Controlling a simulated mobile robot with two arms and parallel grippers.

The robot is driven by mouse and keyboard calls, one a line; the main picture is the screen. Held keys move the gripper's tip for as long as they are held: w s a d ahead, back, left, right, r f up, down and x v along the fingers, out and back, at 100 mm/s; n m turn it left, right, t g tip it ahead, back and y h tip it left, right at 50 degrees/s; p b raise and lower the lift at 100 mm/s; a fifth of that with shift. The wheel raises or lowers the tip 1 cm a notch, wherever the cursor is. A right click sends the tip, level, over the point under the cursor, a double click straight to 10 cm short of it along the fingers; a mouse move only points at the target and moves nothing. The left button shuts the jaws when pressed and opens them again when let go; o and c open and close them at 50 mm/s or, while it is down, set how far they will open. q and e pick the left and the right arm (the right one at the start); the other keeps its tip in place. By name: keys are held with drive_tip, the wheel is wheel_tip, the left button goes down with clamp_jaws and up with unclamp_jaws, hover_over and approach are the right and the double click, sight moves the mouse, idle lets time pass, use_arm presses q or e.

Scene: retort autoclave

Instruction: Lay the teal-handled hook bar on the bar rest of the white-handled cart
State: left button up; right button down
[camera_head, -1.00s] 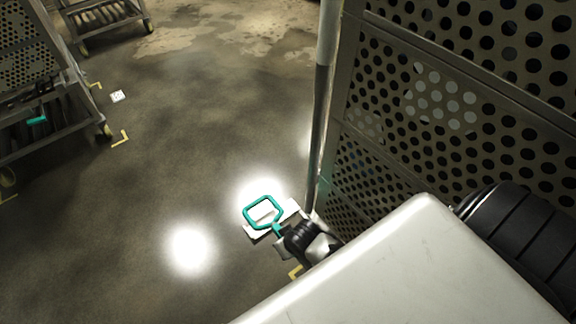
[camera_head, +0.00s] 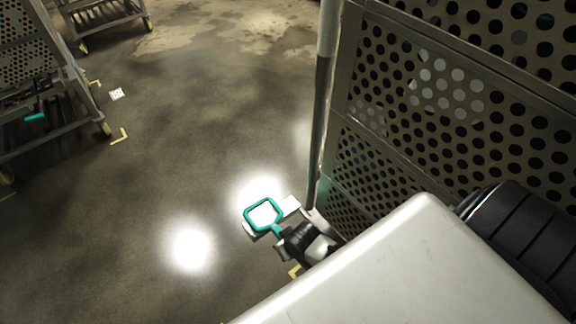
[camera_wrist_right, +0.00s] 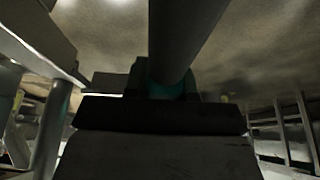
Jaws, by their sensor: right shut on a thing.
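The hook bar's teal loop handle (camera_head: 263,214) shows low in the middle of the head view, beside the base of an upright post. My right gripper (camera_head: 297,240) is just below it, shut on the hook bar. In the right wrist view a dark bar (camera_wrist_right: 185,40) runs up and away from a teal part (camera_wrist_right: 165,90) at the jaws (camera_wrist_right: 160,108). The far end of the bar is out of view. A perforated cart (camera_head: 420,100) stands close on the right; its post (camera_head: 320,130) is pale at the top. I cannot make out a bar rest. My left gripper is not in view.
A second perforated cart (camera_head: 35,75) stands at the left, with a small teal piece (camera_head: 35,117) low on it. Another cart (camera_head: 105,18) is at the far upper left. Yellow corner marks (camera_head: 120,136) lie on the floor. The middle floor is clear.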

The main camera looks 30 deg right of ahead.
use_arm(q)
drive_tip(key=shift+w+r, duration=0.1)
use_arm(e)
drive_tip(key=shift+w+f, duration=0.1)
idle(0.5)
drive_tip(key=shift+f, duration=0.1)
drive_tip(key=c, duration=0.9)
unclamp_jaws()
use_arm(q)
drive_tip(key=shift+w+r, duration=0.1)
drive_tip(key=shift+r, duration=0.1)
use_arm(e)
drive_tip(key=shift+o, duration=0.3)
drive_tip(key=shift+f, duration=0.1)
